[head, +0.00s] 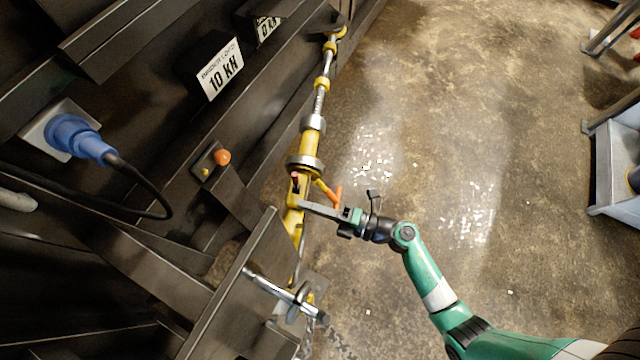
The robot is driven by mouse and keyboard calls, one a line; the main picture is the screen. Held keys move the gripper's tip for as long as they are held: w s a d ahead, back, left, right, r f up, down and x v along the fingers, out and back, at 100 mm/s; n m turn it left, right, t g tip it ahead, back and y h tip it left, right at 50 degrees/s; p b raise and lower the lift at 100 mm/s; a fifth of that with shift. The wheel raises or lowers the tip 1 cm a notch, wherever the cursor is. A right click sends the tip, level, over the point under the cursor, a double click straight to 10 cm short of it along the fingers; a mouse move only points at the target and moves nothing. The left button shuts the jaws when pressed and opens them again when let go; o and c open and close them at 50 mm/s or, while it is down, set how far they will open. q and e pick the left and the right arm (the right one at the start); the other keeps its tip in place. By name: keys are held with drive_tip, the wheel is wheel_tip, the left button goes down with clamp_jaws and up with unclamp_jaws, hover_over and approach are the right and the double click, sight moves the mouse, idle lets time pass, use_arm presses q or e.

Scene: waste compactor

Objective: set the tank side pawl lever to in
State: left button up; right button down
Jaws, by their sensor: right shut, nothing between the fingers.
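A yellow ratchet binder (308,145) with threaded rods runs along the side of the dark machine, from the top centre down toward the lower middle. At its middle is a ratchet housing with a small yellow lever that has an orange end (334,194), and a small red part beside it. I cannot tell for sure which of these is the tank side pawl lever, or its setting. My right gripper (304,204) reaches in from the lower right. Its long grey fingers are shut and empty, with the tips at the housing, just below the orange-ended lever; contact is unclear. My left gripper is out of view.
The dark machine wall fills the left, with a blue plug (78,138), a black cable, an orange knob (222,157) and a "10 KN" label (219,70). A metal rod with a disc (299,302) sticks out below. Bare floor lies right, with a grey cart (612,170) beyond.

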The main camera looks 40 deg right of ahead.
sight(296, 182)
drive_tip(key=b+x, duration=0.2)
drive_tip(key=x, duration=0.4)
drive_tip(key=shift+f, duration=0.2)
drive_tip(key=d+b, duration=0.1)
drive_tip(key=d, duration=0.3)
drive_tip(key=shift+w+d, duration=0.15)
drive_tip(key=shift+w, duration=0.05)
drive_tip(key=shift+r, duration=0.1)
